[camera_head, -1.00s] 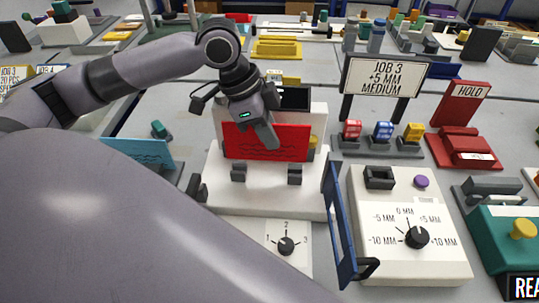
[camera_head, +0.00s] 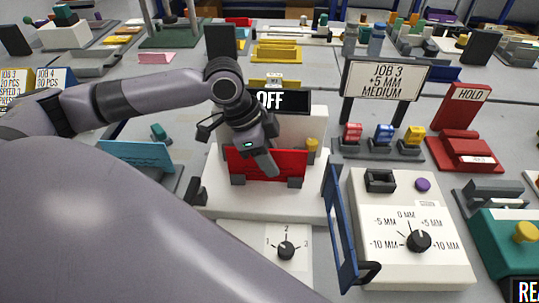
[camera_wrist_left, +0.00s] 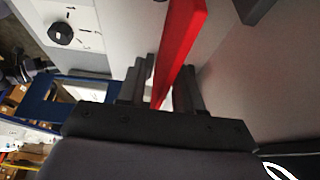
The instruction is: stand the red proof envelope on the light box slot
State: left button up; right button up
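The red proof envelope (camera_head: 290,166) stands upright, its lower edge at the two small dark grey clips (camera_head: 296,183) on the white light box (camera_head: 225,200). It looks seated between or just behind the clips; I cannot see its bottom edge fully. My left gripper (camera_head: 266,165) reaches down over the envelope's middle from above. In the left wrist view the red envelope (camera_wrist_left: 178,48) runs edge-on between the two dark fingers (camera_wrist_left: 160,88), which are close on both sides of it. My right gripper is not in view.
A black display (camera_head: 282,101) reading OFF stands behind the envelope, with a yellow knob (camera_head: 312,146) to its right. A blue frame (camera_head: 339,225) and a dial box (camera_head: 415,265) stand at right. A dial panel (camera_head: 265,245) is in front.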

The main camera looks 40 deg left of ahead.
pick_arm(q)
jog(key=p+v, duration=0.1)
jog(key=v, duration=1.1)
jog(key=shift+r, duration=0.2)
jog(key=shift+f, duration=0.1)
